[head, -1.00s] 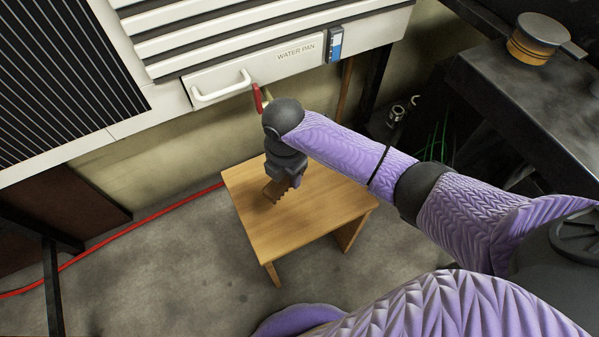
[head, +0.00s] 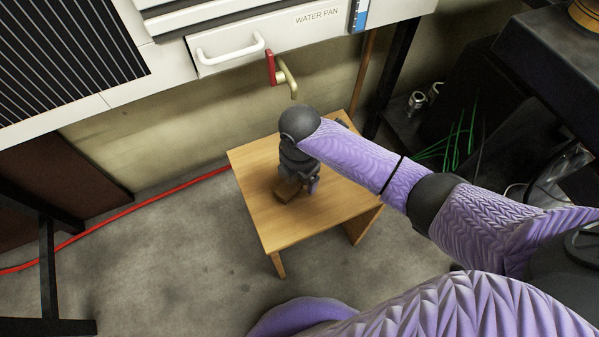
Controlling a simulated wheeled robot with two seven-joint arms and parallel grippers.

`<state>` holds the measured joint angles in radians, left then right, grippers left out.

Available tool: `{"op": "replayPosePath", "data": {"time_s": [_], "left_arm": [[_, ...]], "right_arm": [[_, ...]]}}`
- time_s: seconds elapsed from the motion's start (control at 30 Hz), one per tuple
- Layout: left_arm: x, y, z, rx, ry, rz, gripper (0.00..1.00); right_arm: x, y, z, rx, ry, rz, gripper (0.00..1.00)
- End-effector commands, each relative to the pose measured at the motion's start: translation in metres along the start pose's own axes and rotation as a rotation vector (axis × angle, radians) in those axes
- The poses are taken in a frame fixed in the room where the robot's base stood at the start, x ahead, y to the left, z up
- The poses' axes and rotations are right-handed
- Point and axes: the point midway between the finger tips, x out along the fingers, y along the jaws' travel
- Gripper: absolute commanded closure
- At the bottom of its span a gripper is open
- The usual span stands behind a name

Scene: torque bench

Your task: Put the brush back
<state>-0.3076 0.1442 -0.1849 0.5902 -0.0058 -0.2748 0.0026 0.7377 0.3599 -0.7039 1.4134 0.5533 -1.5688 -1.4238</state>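My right gripper (head: 302,184) is over the small wooden table, pointing down from the dark wrist. A brown, blocky piece that looks like the brush (head: 287,190) is at its fingers, just above or touching the tabletop; I cannot tell which. The gripper appears shut on it, though the wrist and fingers hide much of the brush. The wooden table (head: 262,222) stands on the concrete floor below the water pan. My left gripper is not in view.
The white water pan front with its handle (head: 232,50) is behind the table. A red-handled valve (head: 271,68) with a brass spout hangs beside it. A red hose (head: 130,214) runs along the floor. A dark bench (head: 550,62) stands at right. The tabletop's front is clear.

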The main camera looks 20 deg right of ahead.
Motion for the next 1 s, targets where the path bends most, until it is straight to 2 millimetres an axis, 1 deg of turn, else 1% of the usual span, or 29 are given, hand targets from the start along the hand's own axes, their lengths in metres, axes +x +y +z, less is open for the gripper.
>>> {"op": "replayPosePath", "data": {"time_s": [0.17, 0.27, 0.37, 0.6, 0.7, 0.77, 1.0], "left_arm": [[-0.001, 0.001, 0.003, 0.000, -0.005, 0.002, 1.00], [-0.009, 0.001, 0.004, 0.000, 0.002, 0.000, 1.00], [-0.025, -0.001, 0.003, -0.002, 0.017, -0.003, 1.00], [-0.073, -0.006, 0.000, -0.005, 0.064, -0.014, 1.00], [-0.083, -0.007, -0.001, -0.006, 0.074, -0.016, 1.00], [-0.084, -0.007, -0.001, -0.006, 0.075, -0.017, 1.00], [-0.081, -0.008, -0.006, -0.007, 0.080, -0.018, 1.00]], "right_arm": [[-0.002, 0.000, 0.000, 0.000, 0.000, 0.000, 0.18], [-0.015, 0.001, 0.001, 0.000, -0.002, 0.003, 0.18], [-0.038, 0.001, 0.001, 0.000, -0.005, 0.007, 0.18], [-0.110, 0.002, 0.001, 0.002, -0.005, 0.011, 0.18], [-0.125, 0.001, 0.001, 0.001, -0.003, 0.006, 0.18], [-0.127, 0.001, 0.001, 0.001, -0.002, 0.003, 0.18], [-0.123, 0.000, 0.000, 0.001, 0.001, -0.001, 0.18]]}}
